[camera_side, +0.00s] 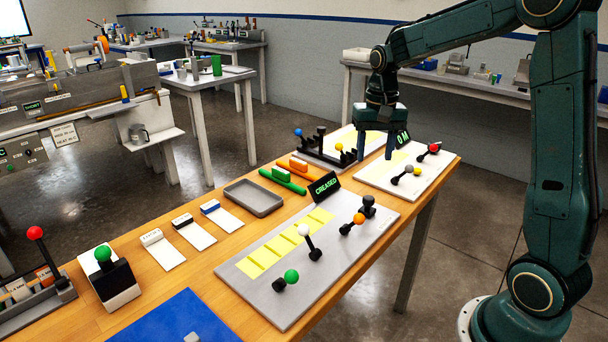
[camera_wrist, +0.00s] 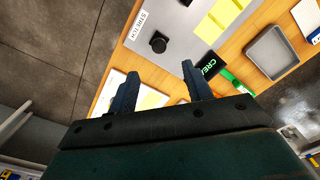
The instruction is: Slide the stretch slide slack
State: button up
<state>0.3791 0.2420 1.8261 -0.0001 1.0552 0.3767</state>
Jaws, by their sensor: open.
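A grey panel (camera_side: 290,290) with yellow patches lies on the wooden bench. A black knob (camera_side: 368,203) stands near its far right end, beside an orange-tipped lever (camera_side: 358,219). In the wrist view a black knob (camera_wrist: 158,42) sits close to a white label reading STRETCH (camera_wrist: 141,24). A black sign reading CREASED (camera_side: 324,187) stands at the panel's back edge. My gripper (camera_side: 376,152) is open and empty, above the bench beyond the panel's far end. In the wrist view its two fingers (camera_wrist: 160,73) are spread, with the knob ahead of them.
A white panel with red- and yellow-tipped levers (camera_side: 410,180) and a black lever rack (camera_side: 325,150) lie near my gripper. Green and orange bars (camera_side: 283,180), a grey tray (camera_side: 253,197) and a green-knobbed box (camera_side: 108,275) occupy the bench's left side.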

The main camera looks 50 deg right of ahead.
aim_at(369, 197)
jog(key=shift+w+d+f, duration=0.25)
jog(key=shift+d+f, duration=0.2)
notch_tip(369, 197, down, 14)
jog(key=shift+r, duration=0.1)
dwell(0.7)
jog(key=shift+c, duration=0.4)
grip_shut()
